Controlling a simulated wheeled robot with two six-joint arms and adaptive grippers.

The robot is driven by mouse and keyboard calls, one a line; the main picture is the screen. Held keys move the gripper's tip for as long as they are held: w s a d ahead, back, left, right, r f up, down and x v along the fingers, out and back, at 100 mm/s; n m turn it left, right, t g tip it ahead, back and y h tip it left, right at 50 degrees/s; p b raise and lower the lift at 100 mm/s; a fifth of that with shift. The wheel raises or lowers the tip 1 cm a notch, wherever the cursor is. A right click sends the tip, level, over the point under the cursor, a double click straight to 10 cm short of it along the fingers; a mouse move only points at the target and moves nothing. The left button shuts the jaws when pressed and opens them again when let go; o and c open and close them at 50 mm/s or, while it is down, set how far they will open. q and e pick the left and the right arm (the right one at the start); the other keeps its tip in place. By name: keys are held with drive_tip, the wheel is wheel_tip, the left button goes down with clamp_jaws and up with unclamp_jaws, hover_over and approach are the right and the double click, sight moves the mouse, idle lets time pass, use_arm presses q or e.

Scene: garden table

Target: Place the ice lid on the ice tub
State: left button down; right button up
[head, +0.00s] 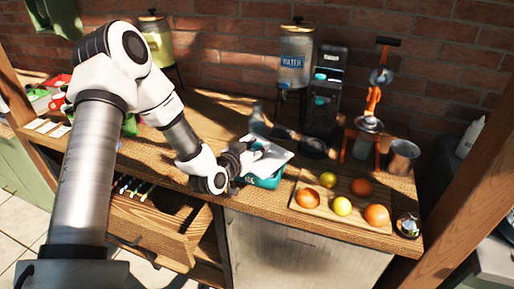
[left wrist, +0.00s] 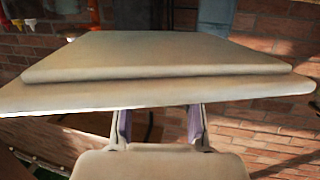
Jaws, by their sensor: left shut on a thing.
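The ice tub (head: 265,181) is a teal box with pale lettering on the wooden counter, left of the fruit board. The ice lid (head: 274,160) is a pale flat slab over the tub and hides most of its opening. It looks slightly tilted, and I cannot tell whether it touches the rim. My left gripper (head: 246,158) is shut on the lid at its left side. In the left wrist view the lid (left wrist: 160,60) fills the upper middle, in front of the gripper's fingers (left wrist: 158,125). My right gripper is not in view.
A wooden board (head: 318,207) with oranges and lemons lies right of the tub. Behind stand a water dispenser (head: 294,62), a black machine (head: 327,100) and an orange juicer press (head: 372,110). An open drawer (head: 150,215) with bright-handled items is below the counter's left part.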

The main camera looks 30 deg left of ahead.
sight(257, 149)
use_arm(q)
drive_tip(key=w+a, duration=0.2)
drive_tip(key=w, duration=0.1)
drive_tip(key=shift+f+p, duration=0.4)
wheel_tip(257, 149, down, 3)
drive_tip(key=shift+s+d+r+p, duration=0.1)
drive_tip(key=shift+r+p, duration=0.05)
drive_tip(key=shift+p, duration=0.2)
drive_tip(key=shift+f, duration=0.25)
drive_tip(key=shift+f+b, duration=0.15)
drive_tip(key=shift+b, duration=0.15)
drive_tip(key=c, duration=0.8)
unclamp_jaws()
drive_tip(key=shift+o, duration=0.2)
